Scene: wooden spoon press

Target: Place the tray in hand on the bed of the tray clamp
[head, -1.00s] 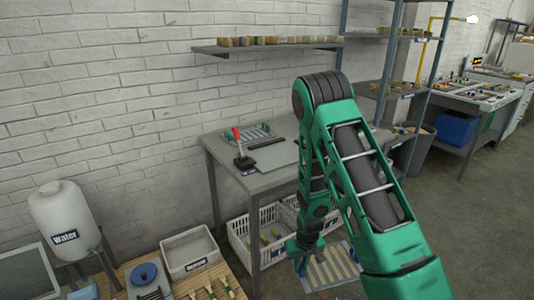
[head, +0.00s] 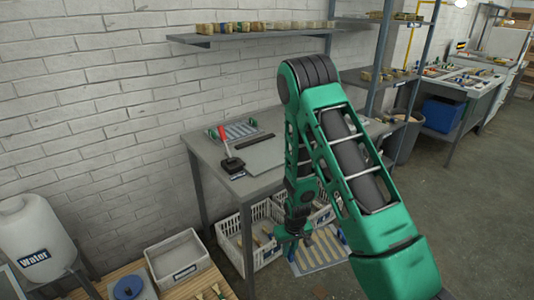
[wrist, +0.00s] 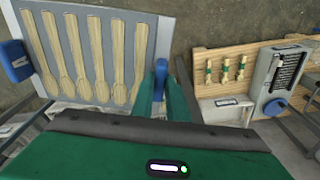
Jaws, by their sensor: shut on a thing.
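The tray in hand (head: 333,262) is a grey board with blue handles, carrying a row of several wooden spoons. It hangs low in front of the workbench in the head view. In the wrist view the tray (wrist: 71,20) fills the upper left. My gripper (head: 294,236) is shut on its right blue handle; the green fingers (wrist: 163,88) show there. The tray clamp (head: 232,165), with a red lever and black base, stands on the bench near its left front corner. A flat grey plate beside it (head: 262,156) looks like its bed and is bare. My arm partly hides the bench.
Another tray (head: 239,131) lies at the back of the bench (head: 219,183). White baskets (head: 233,235) stand under the bench. A labelled white bin (head: 179,260) and water tank (head: 30,235) are at the left. A shelf (head: 250,37) hangs above.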

